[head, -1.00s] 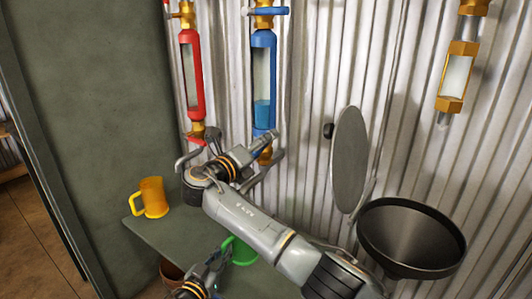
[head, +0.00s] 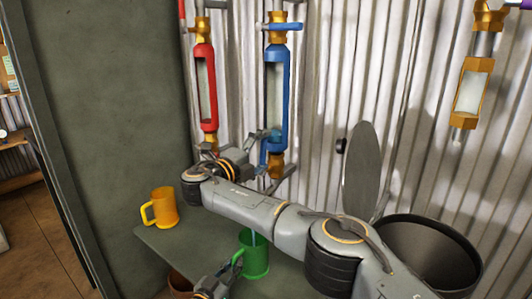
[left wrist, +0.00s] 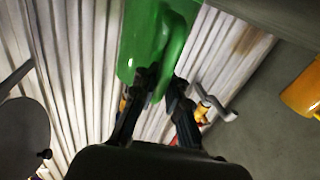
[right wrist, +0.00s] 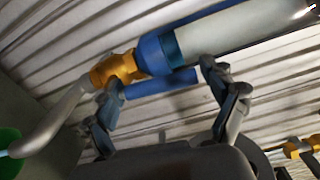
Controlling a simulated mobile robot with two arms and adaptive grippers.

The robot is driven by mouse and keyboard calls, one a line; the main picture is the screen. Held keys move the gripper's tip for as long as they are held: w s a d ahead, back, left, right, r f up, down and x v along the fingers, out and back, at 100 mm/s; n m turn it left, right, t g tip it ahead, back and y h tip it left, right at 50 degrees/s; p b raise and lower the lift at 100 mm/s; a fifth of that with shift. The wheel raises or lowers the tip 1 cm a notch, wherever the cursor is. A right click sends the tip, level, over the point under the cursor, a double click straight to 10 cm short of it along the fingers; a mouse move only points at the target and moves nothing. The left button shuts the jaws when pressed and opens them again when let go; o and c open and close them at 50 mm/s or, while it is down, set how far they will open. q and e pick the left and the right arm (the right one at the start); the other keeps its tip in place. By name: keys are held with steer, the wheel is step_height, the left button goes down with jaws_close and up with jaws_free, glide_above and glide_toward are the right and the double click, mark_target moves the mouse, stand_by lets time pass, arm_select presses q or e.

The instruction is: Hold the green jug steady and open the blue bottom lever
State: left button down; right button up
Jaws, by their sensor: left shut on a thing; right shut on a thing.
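The green jug (head: 256,262) stands under the blue riser, with a thin blue stream falling into its mouth. My left gripper (head: 232,268) is shut on its handle; the left wrist view shows the green handle (left wrist: 178,45) between the fingers. The blue bottom lever (right wrist: 160,83) lies beside the lower end of the blue tube (head: 277,85). My right gripper (right wrist: 168,98) is shut on this lever, one finger towards each end. In the head view the fingers partly hide the lever.
A red tube (head: 206,90) hangs left of the blue one. An orange mug (head: 163,207) stands on the table (head: 180,243). A grey round lid (head: 361,172) and a dark bin (head: 432,250) are on the right. A yellow-framed tube (head: 469,90) hangs above.

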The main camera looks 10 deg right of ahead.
arm_select(q)
steer(key=shift+a, duration=0.1)
arm_select(e)
steer(key=shift+w+a, duration=0.1)
steer(key=shift+a, duration=0.15)
stand_by(0.3)
steer(key=o, duration=1.5)
arm_select(q)
steer(key=shift+a, duration=0.1)
arm_select(e)
steer(key=v, duration=1.2)
steer(key=shift+a, duration=0.1)
arm_select(q)
steer(key=c, duration=1.3)
jaws_free()
